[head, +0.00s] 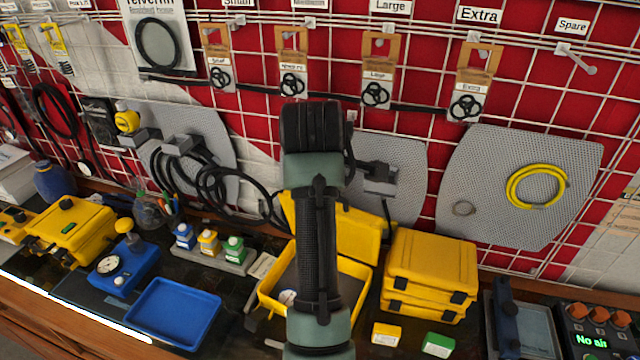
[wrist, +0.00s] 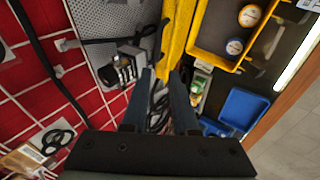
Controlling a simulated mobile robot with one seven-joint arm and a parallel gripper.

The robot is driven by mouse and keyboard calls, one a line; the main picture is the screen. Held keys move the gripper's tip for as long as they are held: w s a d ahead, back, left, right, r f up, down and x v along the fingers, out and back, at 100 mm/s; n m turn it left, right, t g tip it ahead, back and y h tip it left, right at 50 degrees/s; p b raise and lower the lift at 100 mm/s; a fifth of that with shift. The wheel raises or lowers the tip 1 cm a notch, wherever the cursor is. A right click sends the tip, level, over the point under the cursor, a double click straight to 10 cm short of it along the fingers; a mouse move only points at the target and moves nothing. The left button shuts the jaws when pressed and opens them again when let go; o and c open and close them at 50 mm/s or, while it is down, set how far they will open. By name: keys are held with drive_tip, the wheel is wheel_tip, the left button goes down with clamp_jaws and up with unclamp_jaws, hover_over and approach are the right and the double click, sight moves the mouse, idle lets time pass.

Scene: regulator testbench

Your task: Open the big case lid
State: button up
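The big yellow case (head: 262,301) stands on the bench at centre, partly hidden behind my arm. Its lid (head: 350,234) is raised and stands up at the case's back. In the wrist view the open case (wrist: 193,42) shows at upper right, with two round items inside. The lid's yellow edge (wrist: 177,40) runs down toward my gripper (wrist: 162,76). My gripper's two fingers are apart, with the end of the lid edge showing in line with the gap; I cannot tell if they touch it. In the head view my arm hides the fingers.
Stacked yellow cases (head: 430,270) stand close on the right. A blue tray (head: 172,312) and a rack of small bottles (head: 210,250) are on the left. The pegboard wall with hanging hoses (head: 215,185) and seal packets (head: 376,92) rises close behind.

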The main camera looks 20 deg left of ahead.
drive_tip(key=shift+s+r, duration=0.2)
drive_tip(key=shift+r, duration=0.1)
